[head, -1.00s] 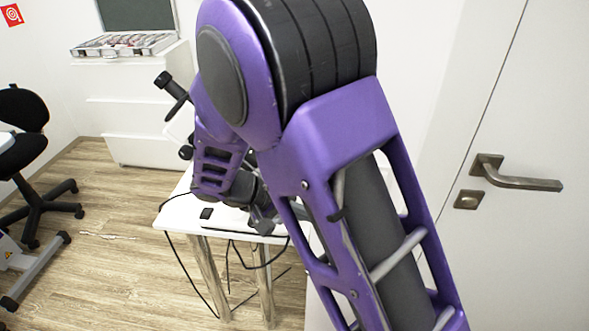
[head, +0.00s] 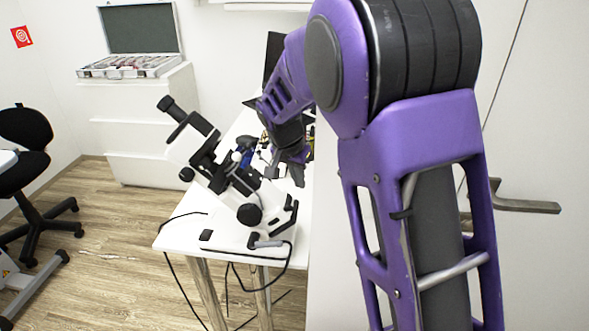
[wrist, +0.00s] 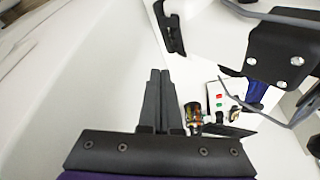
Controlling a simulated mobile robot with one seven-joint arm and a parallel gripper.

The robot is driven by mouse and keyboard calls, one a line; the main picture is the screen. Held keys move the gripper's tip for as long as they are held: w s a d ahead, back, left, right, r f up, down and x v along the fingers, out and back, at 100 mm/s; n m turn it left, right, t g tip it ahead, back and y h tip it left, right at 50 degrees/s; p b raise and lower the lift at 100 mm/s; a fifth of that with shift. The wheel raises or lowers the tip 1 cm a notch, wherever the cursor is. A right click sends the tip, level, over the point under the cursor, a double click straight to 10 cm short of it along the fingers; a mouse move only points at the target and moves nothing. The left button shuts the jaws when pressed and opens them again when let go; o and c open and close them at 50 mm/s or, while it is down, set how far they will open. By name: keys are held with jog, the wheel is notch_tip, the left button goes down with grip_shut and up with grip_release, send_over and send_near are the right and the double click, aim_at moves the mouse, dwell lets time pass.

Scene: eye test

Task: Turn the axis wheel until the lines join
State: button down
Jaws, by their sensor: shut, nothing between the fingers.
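The lensmeter (head: 228,172), a tilted white and black instrument with an eyepiece (head: 183,112) at its upper left, stands on the white table. A large round black knob (head: 249,214) is on its near side and a smaller black knob (head: 187,174) at its left. I cannot tell which knob is the axis wheel, and the lines do not show. My gripper (head: 298,178) is just right of the instrument, apart from the large knob. In the wrist view my gripper (wrist: 160,74) is shut and empty, with black and grey instrument parts (wrist: 285,48) to its right.
The white table (head: 180,238) has a cable hanging over its front edge. In the wrist view, a small box with red and green marks (wrist: 216,99) and a multicoloured object (wrist: 193,113) lie near my fingers. A door handle (head: 515,204) is at the right, a chair (head: 28,165) at the left.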

aim_at(289, 206)
jog(key=shift+s+a+f, duration=0.3)
jog(key=shift+s+f, duration=0.15)
jog(key=shift+f, duration=0.2)
jog(key=shift+s+a+f, duration=0.3)
jog(key=shift+s+f, duration=0.1)
jog(key=shift+f, duration=0.2)
jog(key=shift+s+a+f, duration=0.2)
jog(key=shift+s+a, duration=0.05)
jog(key=shift+s, duration=0.15)
jog(key=shift+s+a+f+b, duration=0.1)
jog(key=shift+b, duration=0.2)
jog(key=shift+s+a+f+b, duration=0.35)
jog(key=shift+s+b, duration=0.15)
jog(key=shift+b, duration=0.3)
jog(key=shift+s+a+b, duration=0.15)
jog(key=shift+s+b, duration=0.2)
jog(key=shift+r, duration=0.1)
jog(key=shift+w, duration=0.1)
